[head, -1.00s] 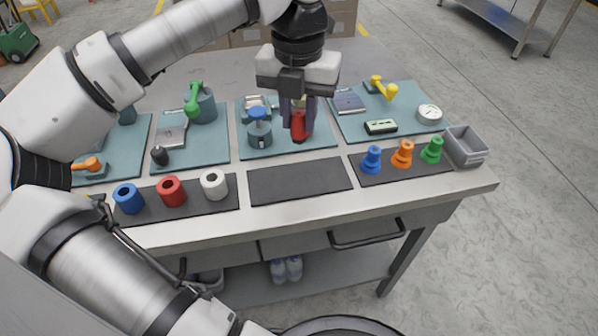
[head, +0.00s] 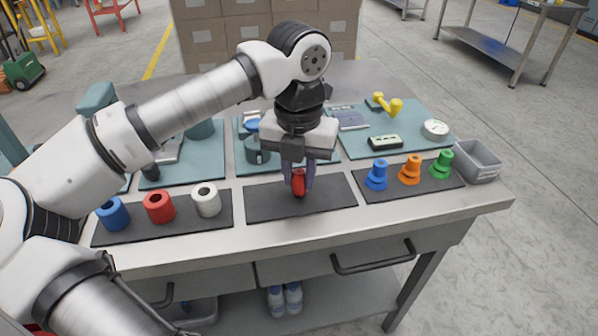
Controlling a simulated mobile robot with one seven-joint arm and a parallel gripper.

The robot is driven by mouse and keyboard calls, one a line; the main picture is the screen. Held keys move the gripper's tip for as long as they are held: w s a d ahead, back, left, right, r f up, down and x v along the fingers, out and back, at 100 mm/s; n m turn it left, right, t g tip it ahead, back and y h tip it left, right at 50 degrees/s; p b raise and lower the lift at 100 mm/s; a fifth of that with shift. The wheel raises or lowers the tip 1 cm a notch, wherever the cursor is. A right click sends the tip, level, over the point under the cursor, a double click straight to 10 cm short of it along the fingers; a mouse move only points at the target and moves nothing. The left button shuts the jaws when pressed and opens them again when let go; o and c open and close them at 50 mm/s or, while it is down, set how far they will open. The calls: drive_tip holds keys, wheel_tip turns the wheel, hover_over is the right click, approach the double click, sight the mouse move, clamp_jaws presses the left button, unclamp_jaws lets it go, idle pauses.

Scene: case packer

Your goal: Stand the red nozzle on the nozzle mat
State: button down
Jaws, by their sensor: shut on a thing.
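My gripper (head: 298,178) is shut on the red nozzle (head: 298,184). Its fingers point down on either side of the nozzle, which looks about upright. The nozzle is over the empty middle dark mat (head: 325,200); I cannot tell whether its base touches the mat. The right dark mat (head: 437,184) carries a blue nozzle (head: 376,177), an orange nozzle (head: 410,172) and a green nozzle (head: 442,165) in a row, all standing. The pictures do not label which mat is the nozzle mat.
The left dark mat (head: 180,228) holds blue (head: 113,215), red (head: 159,207) and white (head: 206,200) hollow cylinders. A grey bin (head: 478,162) stands at the right end. Teal mats with tools and gauges lie behind. The middle mat is bare around the nozzle.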

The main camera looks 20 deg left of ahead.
sight(298, 172)
drive_tip(key=c, duration=1.2)
unclamp_jaws()
drive_tip(key=shift+f, duration=0.1)
wheel_tip(298, 172, up, 12)
drive_tip(key=shift+r+p, duration=0.2)
drive_tip(key=shift+p, duration=0.2)
drive_tip(key=shift+s, duration=0.1)
